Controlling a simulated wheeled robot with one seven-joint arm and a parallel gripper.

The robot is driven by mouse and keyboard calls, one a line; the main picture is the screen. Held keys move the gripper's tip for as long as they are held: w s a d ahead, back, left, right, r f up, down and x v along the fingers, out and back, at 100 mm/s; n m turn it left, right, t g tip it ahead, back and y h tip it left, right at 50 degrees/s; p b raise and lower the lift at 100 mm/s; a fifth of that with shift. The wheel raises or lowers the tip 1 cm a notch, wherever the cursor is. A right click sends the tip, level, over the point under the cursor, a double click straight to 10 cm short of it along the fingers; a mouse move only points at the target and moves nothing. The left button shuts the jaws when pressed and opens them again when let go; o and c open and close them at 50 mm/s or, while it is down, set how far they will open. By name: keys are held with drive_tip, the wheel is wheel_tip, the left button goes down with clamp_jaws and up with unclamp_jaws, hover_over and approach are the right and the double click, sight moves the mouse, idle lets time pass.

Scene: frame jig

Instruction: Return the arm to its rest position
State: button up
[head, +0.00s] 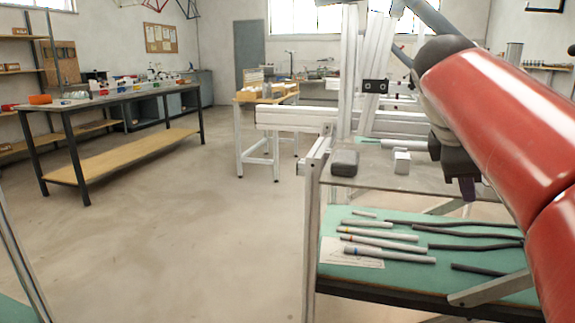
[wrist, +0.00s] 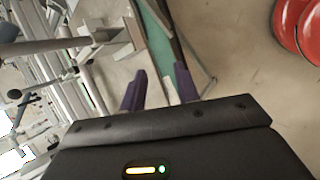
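My red arm (head: 495,115) reaches in from the right edge of the head view, raised over the jig. My gripper (head: 468,190) hangs from its end, a dark body with a purple fingertip pointing down, in front of the jig's clear shelf. In the wrist view my gripper (wrist: 160,80) shows two purple fingers set apart with nothing held between them. Part of the gripper is hidden by the arm in the head view.
A dark grey block (head: 344,163) and a small white block (head: 402,162) sit on the clear shelf. Below, a green mat (head: 335,222) holds several tubes and dark rods. Aluminium posts (head: 352,75) rise behind. Open floor (head: 190,235) lies to the left, with a workbench (head: 120,97) beyond.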

drive_tip(key=s+a+f+m+y, duration=0.2)
drive_tip(key=s+a+f+m, duration=0.2)
drive_tip(key=f, duration=0.4)
drive_tip(key=s+a+f+m+t+y, duration=0.1)
drive_tip(key=s+a+f+m, duration=0.3)
drive_tip(key=f, duration=0.4)
drive_tip(key=s+a+f+m+y, duration=0.3)
drive_tip(key=s+a+f, duration=0.2)
drive_tip(key=s+f, duration=0.2)
wheel_tip(320, 180, down, 2)
drive_tip(key=shift+s+a+m+t, duration=0.15)
drive_tip(key=shift+a+m+t, duration=0.2)
drive_tip(key=shift+m+t, duration=0.05)
